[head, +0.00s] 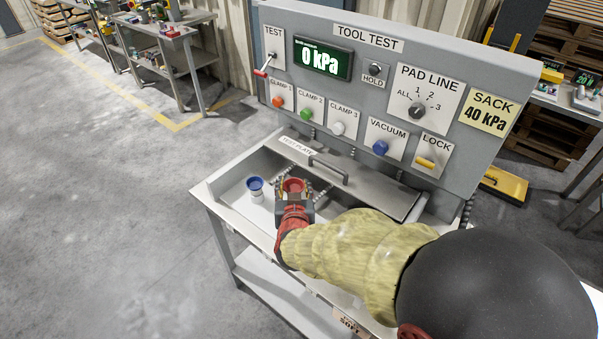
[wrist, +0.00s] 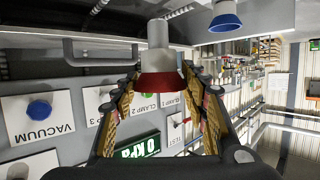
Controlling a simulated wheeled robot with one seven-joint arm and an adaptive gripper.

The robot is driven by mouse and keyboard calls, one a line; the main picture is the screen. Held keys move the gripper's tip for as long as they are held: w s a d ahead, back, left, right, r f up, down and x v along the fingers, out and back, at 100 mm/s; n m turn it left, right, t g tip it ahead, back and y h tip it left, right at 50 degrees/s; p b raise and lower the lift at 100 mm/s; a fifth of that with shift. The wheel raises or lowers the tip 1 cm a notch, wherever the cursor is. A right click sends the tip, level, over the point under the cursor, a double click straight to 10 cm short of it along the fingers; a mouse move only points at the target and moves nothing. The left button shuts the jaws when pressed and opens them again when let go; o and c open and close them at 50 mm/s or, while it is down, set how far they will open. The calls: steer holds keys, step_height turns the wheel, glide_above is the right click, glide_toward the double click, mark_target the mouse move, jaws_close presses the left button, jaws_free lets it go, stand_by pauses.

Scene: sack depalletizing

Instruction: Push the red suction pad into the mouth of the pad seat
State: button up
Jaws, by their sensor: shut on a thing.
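The red suction pad (head: 292,185) is between the fingers of my gripper (head: 293,203), above the open tray at the front of the test bench. In the wrist view, which is upside down, my gripper (wrist: 161,77) is shut on the red pad (wrist: 158,82), a finger on each side. A pale grey cylinder (wrist: 158,38) adjoins the pad on its lower side; I cannot tell whether it is the pad's stem or the seat. The mouth of the pad seat is not clearly visible.
A blue pad (head: 255,184) on a pale stem stands left of my gripper, close by. A grey test plate with a handle (head: 330,168) lies behind. The upright control panel (head: 385,70) rises at the back, its display reading 0 kPa. Floor at left is clear.

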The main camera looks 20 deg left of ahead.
stand_by(0.4)
steer(key=shift+s+f, duration=0.1)
steer(key=shift+f, duration=0.2)
steer(key=shift+f+b, duration=2.05)
steer(key=shift+f, duration=0.55)
steer(key=shift+f+b, duration=1.25)
steer(key=shift+f, duration=0.8)
steer(key=o, duration=1.3)
steer(key=shift+c, duration=0.2)
steer(key=shift+s+d, duration=0.1)
steer(key=v, duration=1.2)
